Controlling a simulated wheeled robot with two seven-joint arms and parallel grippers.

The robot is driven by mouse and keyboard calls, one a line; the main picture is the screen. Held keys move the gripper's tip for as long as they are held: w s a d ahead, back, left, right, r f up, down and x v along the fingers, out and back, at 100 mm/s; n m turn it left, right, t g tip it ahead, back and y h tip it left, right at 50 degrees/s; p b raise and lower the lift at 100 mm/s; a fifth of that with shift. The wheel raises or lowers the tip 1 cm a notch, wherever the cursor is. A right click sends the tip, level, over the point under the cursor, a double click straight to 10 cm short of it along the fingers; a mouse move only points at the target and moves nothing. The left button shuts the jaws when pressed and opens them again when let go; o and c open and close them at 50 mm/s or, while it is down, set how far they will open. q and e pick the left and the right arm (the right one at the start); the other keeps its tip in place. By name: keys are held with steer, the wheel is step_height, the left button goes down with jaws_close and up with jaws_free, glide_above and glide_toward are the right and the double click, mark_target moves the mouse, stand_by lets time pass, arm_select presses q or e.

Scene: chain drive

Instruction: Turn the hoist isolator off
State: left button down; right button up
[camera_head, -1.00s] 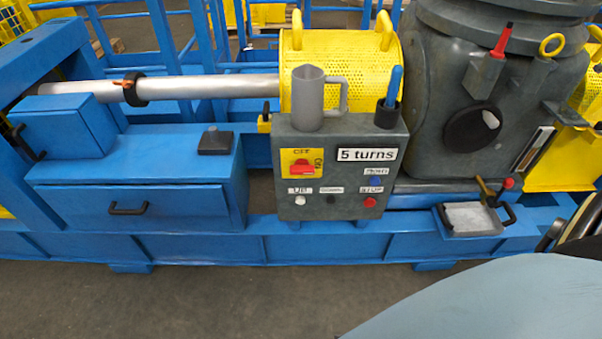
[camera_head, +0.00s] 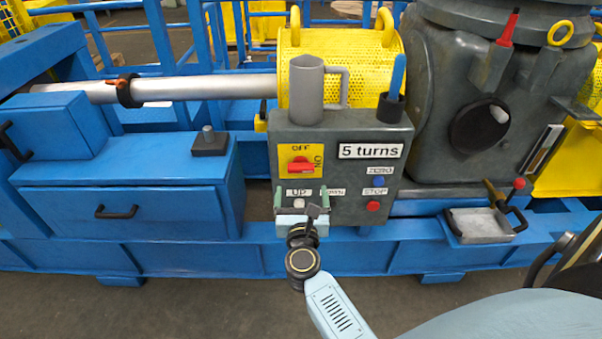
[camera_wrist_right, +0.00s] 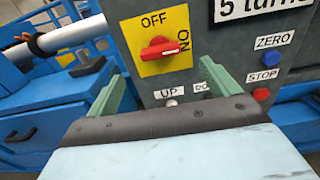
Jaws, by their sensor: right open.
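The hoist isolator is a red rotary knob (camera_head: 301,167) on a yellow plate marked OFF at the top and ON at the right side. Its red handle lies roughly sideways, towards the ON mark. It also shows in the right wrist view (camera_wrist_right: 160,48). It sits on a grey control box (camera_head: 345,205). My right gripper (camera_head: 301,192) is open and empty, just below the yellow plate in front of the UP button. In the right wrist view its green fingers (camera_wrist_right: 165,82) stand apart below the knob, not touching it. My left gripper is not in view.
The box carries a white UP button (camera_head: 298,203), a blue ZERO button (camera_head: 378,181) and a red STOP button (camera_head: 373,206). A grey mug (camera_head: 306,92) and a holder (camera_head: 391,106) stand on top. A blue drawer (camera_head: 120,210) is at left, a small tray (camera_head: 480,226) at right.

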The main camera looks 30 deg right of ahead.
mark_target(301, 171)
steer(key=b+x, duration=0.1)
steer(key=x, duration=0.7)
steer(key=shift+w+d, duration=0.1)
steer(key=shift+w, duration=0.15)
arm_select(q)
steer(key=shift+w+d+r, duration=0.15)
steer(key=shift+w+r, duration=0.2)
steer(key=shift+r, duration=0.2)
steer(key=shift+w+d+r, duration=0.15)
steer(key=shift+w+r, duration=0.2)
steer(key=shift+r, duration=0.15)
arm_select(e)
steer(key=c, duration=1)
